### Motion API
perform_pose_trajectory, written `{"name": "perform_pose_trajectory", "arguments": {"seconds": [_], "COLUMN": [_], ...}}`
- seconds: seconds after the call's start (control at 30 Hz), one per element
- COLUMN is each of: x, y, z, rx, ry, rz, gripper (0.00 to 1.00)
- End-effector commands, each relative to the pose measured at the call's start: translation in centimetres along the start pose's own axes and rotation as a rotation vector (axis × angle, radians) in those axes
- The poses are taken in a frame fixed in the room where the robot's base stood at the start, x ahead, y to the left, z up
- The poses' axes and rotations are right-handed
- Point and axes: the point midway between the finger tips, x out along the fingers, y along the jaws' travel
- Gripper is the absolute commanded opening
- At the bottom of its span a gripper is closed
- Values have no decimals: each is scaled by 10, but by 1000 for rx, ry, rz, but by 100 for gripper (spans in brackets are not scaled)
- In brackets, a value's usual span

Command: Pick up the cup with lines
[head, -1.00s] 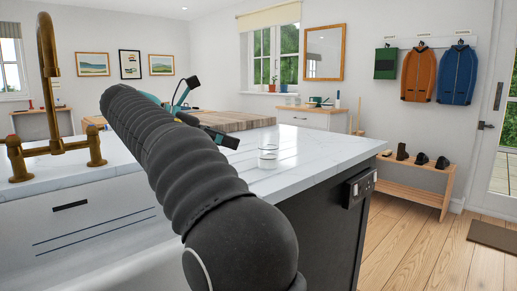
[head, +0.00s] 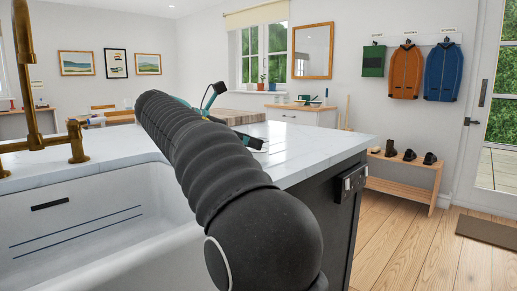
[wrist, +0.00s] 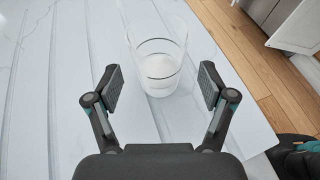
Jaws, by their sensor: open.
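The cup (wrist: 158,62) is a clear glass with thin dark lines around it. It stands upright on the white marble worktop (wrist: 60,100) in the wrist view. My gripper (wrist: 160,86) is open, with one finger pad to the left of the cup and one to the right. The cup's near lower part shows between the pads, with a gap on each side. In the head view my gripper (head: 253,142) is over the worktop beyond my arm, and the cup is mostly or fully hidden there.
A white sink (head: 90,225) with a brass tap (head: 30,100) is at the left. A wooden board (head: 235,117) lies on the worktop behind my gripper. The worktop's right edge drops to a dark cabinet (head: 318,215) and the wooden floor (head: 400,235). A shoe bench (head: 400,183) stands beyond.

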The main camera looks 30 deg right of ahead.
Motion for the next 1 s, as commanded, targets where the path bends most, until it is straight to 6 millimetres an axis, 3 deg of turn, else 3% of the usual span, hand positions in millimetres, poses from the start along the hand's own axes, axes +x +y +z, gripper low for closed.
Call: {"name": "perform_pose_trajectory", "arguments": {"seconds": [0.23,0.5,0.57,0.8,1.0], "x": [35,41,40,40,40], "y": [0,1,1,1,1], "z": [1,2,2,2,2], "rx": [2,1,1,0,0], "ry": [1,1,1,1,1], "rz": [-2,1,0,0,0], "gripper": [82,82,72,14,13]}}
